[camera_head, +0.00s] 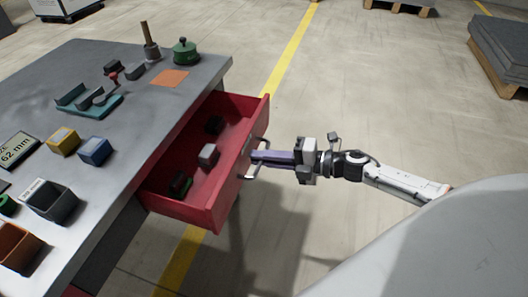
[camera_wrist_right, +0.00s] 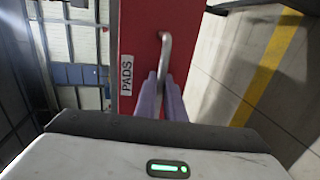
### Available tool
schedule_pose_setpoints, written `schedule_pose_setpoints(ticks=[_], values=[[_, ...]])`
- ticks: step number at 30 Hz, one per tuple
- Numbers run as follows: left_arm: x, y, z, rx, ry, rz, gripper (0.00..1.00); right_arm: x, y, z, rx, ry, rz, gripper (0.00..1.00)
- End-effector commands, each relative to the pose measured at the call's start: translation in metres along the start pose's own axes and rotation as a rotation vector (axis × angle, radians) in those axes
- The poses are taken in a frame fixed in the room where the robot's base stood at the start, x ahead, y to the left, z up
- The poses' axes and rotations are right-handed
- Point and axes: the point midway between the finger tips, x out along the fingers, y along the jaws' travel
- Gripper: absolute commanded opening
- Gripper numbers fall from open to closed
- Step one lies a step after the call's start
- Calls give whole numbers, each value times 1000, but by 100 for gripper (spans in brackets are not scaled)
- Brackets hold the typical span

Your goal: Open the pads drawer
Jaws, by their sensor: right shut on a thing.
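The red pads drawer (camera_head: 225,165) is pulled out from under the grey workbench, with its inside showing. Its front carries a "PADS" label (camera_wrist_right: 126,75) in the right wrist view. A metal bar handle (camera_wrist_right: 164,58) sticks out from the drawer front; it also shows in the head view (camera_head: 262,147). My right gripper (camera_head: 256,155) reaches in from the right and is shut on the handle. Its two purple fingers (camera_wrist_right: 162,98) sit around the bar. Several small dark and grey blocks, such as a grey one (camera_head: 208,154), lie in the drawer. My left gripper is not in view.
The grey bench top (camera_head: 130,155) holds a teal holder (camera_head: 90,103), a yellow block (camera_head: 64,141), a blue block (camera_head: 94,151), a dark bin (camera_head: 52,202) and a green round part (camera_head: 186,51). The floor right of the drawer is clear around my right arm.

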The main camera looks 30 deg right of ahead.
Motion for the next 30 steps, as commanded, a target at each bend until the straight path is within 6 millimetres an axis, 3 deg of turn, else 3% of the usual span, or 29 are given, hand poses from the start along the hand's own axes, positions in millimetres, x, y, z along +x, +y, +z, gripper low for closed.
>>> schedule_pose_setpoints(ticks=[15,16,18,26,30], values=[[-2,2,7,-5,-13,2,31,-2,0,-3,-4,14,0,0],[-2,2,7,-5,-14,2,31,-2,0,-3,-4,14,0,11],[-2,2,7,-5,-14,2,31,-2,0,-3,-4,14,0,17],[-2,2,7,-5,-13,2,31,-2,0,-3,-4,14,0,17],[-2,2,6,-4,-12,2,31,-12,-2,-3,-3,14,-3,17]])
